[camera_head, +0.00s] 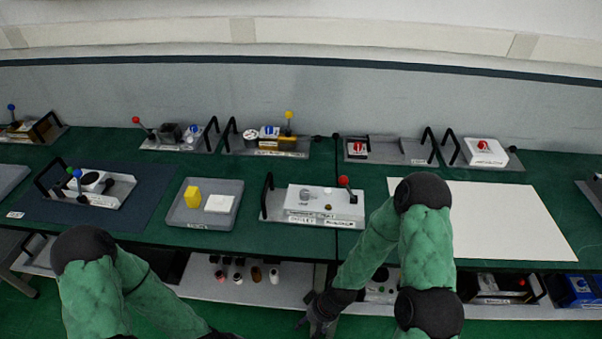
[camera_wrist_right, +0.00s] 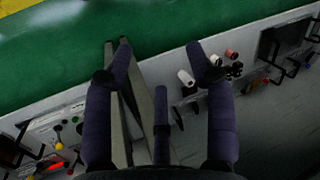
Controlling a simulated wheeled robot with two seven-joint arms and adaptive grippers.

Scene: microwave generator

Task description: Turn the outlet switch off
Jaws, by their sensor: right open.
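A white box labelled OUTLET (camera_head: 325,205) sits on the green table near the middle of the head view. It has a red-knobbed lever (camera_head: 345,183) at its right end and a dark handle frame on its left. The lever leans up and left. My right gripper (camera_head: 318,311) hangs in front of the table edge, below and apart from the outlet box. In the right wrist view its fingers (camera_wrist_right: 160,75) are spread and empty. My left arm shows at lower left of the head view; its fingers cannot be made out.
A grey tray (camera_head: 232,187) with a yellow block (camera_head: 192,196) and a white block (camera_head: 219,203) lies left of the outlet box. A white sheet (camera_head: 500,222) lies to the right. Several lever units line the back. A shelf (camera_head: 250,288) with small bottles is below.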

